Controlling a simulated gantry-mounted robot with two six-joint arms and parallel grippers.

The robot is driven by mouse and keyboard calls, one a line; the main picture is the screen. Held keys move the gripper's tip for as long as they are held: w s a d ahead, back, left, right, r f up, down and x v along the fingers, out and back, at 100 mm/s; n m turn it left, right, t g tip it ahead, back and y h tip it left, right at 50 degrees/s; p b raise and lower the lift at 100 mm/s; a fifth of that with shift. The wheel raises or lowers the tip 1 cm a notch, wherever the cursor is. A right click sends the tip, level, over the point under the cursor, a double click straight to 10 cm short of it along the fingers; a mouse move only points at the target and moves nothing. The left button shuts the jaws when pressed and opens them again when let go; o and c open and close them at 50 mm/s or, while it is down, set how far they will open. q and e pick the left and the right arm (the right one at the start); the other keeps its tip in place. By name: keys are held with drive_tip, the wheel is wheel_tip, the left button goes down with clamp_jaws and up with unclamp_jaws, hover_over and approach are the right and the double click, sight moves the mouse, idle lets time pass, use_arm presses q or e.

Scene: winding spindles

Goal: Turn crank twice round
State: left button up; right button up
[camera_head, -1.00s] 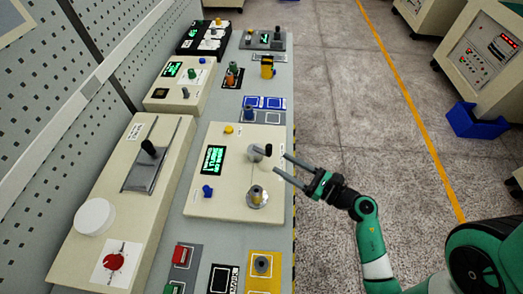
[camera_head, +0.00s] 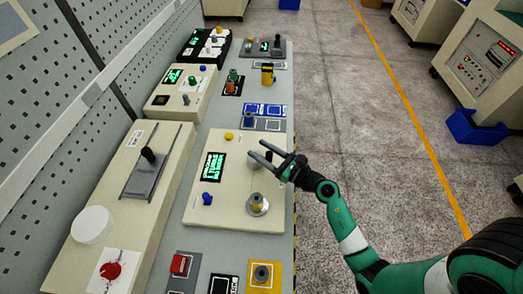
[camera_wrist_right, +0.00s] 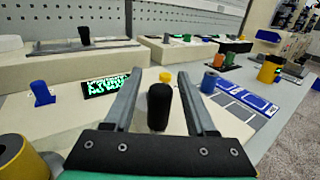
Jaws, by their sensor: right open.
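The crank's black knob (camera_wrist_right: 159,106) stands upright between the two fingers of my right gripper (camera_wrist_right: 140,82) in the right wrist view, with a gap on each side. In the head view the right gripper (camera_head: 257,149) is open over the crank's grey hub (camera_head: 254,164), and its fingers partly hide the crank. The crank sits on a cream panel (camera_head: 230,202) with a green-text display (camera_head: 213,167). The display text is too small to read for sure. A spindle with a yellow-brown core (camera_head: 257,203) stands on the same panel, nearer the front. My left gripper is not in view.
A blue knob (camera_head: 207,199) and a yellow button (camera_head: 229,136) stand on the panel. A long cream unit with a black-handled slider (camera_head: 148,155) is at left. Blue-framed pads (camera_head: 264,110) lie beyond the panel.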

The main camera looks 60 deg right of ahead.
clamp_jaws()
idle(0.3)
drive_tip(key=shift+a+r+m+h+p, duration=0.15)
drive_tip(key=shift+m+h+p, duration=0.4)
drive_tip(key=shift+p, duration=0.45)
drive_tip(key=m+h+p, duration=0.1)
drive_tip(key=m+g+h+p, duration=0.1)
drive_tip(key=h+p, duration=0.1)
drive_tip(key=m+g+h+p, duration=0.1)
drive_tip(key=h+p, duration=0.1)
drive_tip(key=shift+w+a+r, duration=0.1)
drive_tip(key=shift+a, duration=0.25)
drive_tip(key=shift+a+f+m+g+h+p, duration=0.1)
drive_tip(key=shift+f+m+g+h+p, duration=0.15)
drive_tip(key=shift+m+g+h+p, duration=0.9)
unclamp_jaws()
